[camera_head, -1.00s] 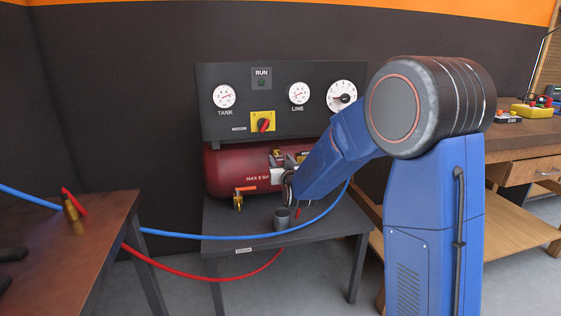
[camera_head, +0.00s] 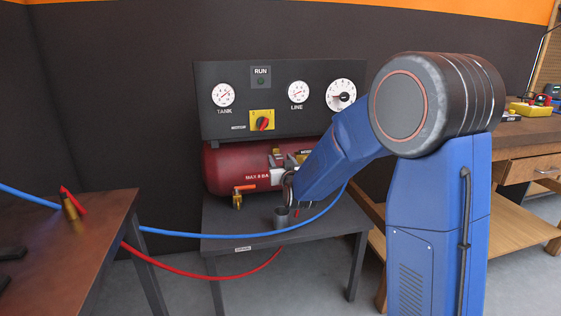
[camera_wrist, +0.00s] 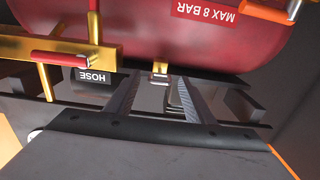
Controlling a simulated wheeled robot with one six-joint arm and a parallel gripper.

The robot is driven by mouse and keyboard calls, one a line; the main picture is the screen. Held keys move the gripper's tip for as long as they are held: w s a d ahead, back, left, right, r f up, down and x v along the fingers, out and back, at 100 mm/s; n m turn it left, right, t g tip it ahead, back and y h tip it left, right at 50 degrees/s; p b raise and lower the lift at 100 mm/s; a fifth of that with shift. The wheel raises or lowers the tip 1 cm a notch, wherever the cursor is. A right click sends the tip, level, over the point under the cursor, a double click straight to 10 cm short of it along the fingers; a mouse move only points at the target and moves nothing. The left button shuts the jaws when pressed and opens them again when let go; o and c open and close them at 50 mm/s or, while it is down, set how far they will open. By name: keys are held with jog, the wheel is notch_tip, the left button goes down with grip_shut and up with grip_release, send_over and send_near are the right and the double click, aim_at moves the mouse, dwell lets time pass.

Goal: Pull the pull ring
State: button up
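In the wrist view, turned upside down, a small brass fitting (camera_wrist: 160,68) sits at the edge of the red compressor tank (camera_wrist: 150,30). A grey metal loop (camera_wrist: 176,95), which looks like the pull ring, shows beside it, between my fingers. My gripper (camera_wrist: 158,84) is open, with one dark ridged finger on each side of the loop. I cannot tell whether either finger touches it. In the head view my blue arm reaches to the tank's right part and hides the ring.
A brass valve with a red lever (camera_wrist: 60,58) and a HOSE label (camera_wrist: 94,77) lie left of my fingers in the wrist view. In the head view a grey cup (camera_head: 281,217) stands on the compressor's table (camera_head: 225,222). A blue hose (camera_head: 200,236) crosses in front.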

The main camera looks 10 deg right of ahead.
jog(key=s, duration=1.7)
jog(key=shift+s, duration=0.2)
jog(key=s+d+f+g, duration=0.1)
jog(key=s+g, duration=0.3)
jog(key=s, duration=0.8)
jog(key=s+d+f+g, duration=0.2)
jog(key=s+d+g, duration=0.1)
jog(key=s, duration=0.9)
jog(key=s+d+f+g, duration=0.2)
jog(key=s+g, duration=0.4)
jog(key=s, duration=0.6)
jog(key=shift+d+f, duration=0.15)
jog(key=shift+d, duration=0.45)
